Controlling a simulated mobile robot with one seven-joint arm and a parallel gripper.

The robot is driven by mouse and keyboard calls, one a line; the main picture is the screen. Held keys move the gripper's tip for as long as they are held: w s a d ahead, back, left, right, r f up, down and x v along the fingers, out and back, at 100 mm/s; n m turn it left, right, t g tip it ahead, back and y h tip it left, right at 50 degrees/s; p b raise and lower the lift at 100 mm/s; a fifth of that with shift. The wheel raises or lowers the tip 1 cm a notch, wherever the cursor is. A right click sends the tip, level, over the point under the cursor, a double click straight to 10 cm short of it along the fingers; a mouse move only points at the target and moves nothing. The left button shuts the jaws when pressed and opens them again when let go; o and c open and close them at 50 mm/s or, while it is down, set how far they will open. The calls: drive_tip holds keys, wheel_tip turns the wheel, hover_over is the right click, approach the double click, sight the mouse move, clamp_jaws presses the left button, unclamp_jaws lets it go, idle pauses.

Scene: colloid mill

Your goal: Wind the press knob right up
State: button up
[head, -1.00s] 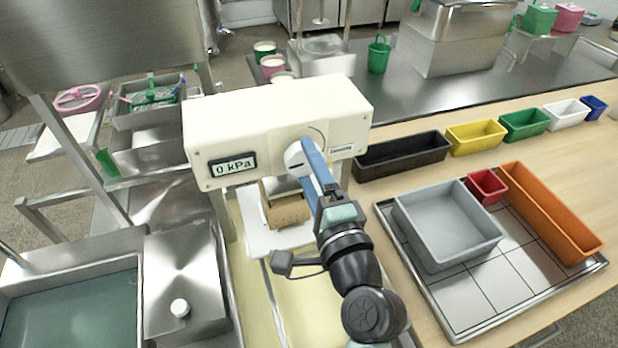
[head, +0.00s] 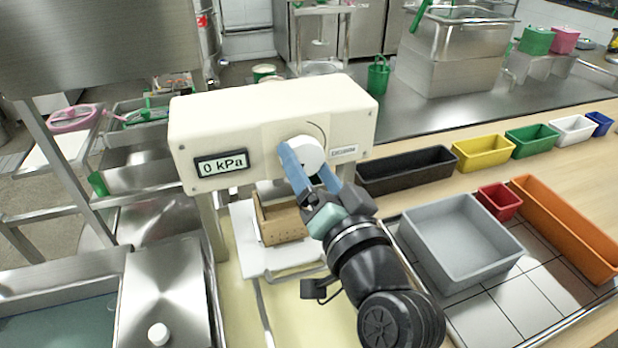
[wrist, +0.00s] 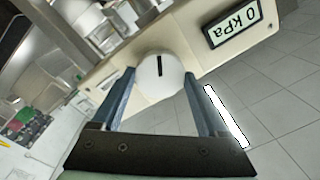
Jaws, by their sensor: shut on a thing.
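The press (head: 270,120) is a cream housing with a display (head: 221,164) reading 0 kPa at its left. Its round white press knob (head: 304,152) sits on the front face, right of the display. My gripper (head: 303,160) has its blue fingers on either side of the knob and is shut on it. In the wrist view, the knob (wrist: 160,76) is between the fingertips, with a black mark running along the picture's vertical. Under the housing is a brown wooden box (head: 282,222) on a white plate (head: 245,245).
At the right, a grey bin (head: 432,275), a small red bin (head: 499,201) and an orange bin (head: 565,230) stand on a tiled tray. A black bin (head: 405,170) is close to the housing's right end. A steel sink unit (head: 165,290) is at the lower left.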

drive_tip(key=n+b, duration=0.3)
drive_tip(key=n, duration=0.3)
drive_tip(key=shift+n, duration=0.3)
idle(0.4)
drive_tip(key=o, duration=1.3)
drive_tip(key=shift+c, duration=0.2)
drive_tip(key=b+v, duration=0.1)
drive_tip(key=v, duration=1.2)
drive_tip(key=shift+r, duration=0.15)
